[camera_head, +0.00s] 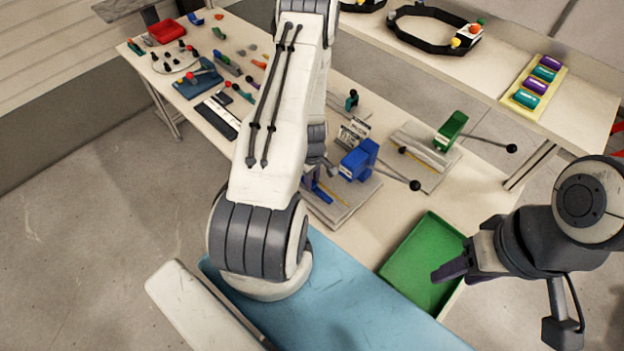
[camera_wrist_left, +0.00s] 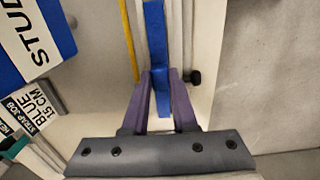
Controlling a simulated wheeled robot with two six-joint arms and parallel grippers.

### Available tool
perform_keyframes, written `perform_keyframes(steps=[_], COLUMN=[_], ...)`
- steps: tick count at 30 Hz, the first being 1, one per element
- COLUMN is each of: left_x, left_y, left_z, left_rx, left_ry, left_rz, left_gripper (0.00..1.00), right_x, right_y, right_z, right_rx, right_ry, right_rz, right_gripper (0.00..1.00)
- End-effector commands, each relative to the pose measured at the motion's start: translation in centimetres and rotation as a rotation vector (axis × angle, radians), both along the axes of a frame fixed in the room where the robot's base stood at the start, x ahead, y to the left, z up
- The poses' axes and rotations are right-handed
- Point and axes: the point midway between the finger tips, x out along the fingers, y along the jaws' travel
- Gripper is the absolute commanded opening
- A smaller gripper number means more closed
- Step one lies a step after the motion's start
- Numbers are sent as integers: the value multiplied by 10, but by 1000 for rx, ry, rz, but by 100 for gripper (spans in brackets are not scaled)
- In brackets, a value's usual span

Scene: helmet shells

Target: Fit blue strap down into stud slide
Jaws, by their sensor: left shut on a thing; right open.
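The blue strap (camera_wrist_left: 156,35) is a long narrow strip between the purple fingers of my left gripper (camera_wrist_left: 160,74), which is shut on it. In the head view the strap (camera_head: 322,194) lies low over the grey base (camera_head: 345,208) of the blue stud press (camera_head: 358,162). The press body also shows in the left wrist view (camera_wrist_left: 25,60), marked "STUD". A yellow strip (camera_wrist_left: 130,40) runs beside the strap. I cannot tell whether the strap is seated in the slide. My right gripper (camera_head: 456,277) is open and empty over the green tray (camera_head: 412,250).
A green press (camera_head: 451,131) with a lever stands right of the blue one. The blue press's black-knobbed lever (camera_head: 414,185) sticks out rightward. A card (camera_wrist_left: 32,108) reads "BLUE 15 CM". Small parts and tools crowd the table's far left. My left arm hides the middle.

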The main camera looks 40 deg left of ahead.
Motion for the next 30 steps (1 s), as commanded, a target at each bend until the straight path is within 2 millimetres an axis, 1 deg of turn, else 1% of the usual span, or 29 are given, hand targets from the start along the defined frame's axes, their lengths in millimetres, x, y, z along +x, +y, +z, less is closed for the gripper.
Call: perform_keyframes(steps=[14, 30], left_x=[0, 0], left_y=[0, 0], left_z=[0, -13], left_rx=[0, 0], left_ry=[0, 0], left_rz=[0, 0], left_gripper=[0, 0], right_x=[0, 0], right_y=[0, 0], right_z=[-1, -14], right_rx=[0, 0], right_ry=[0, 0], right_rz=[0, 0], right_gripper=[50, 50])
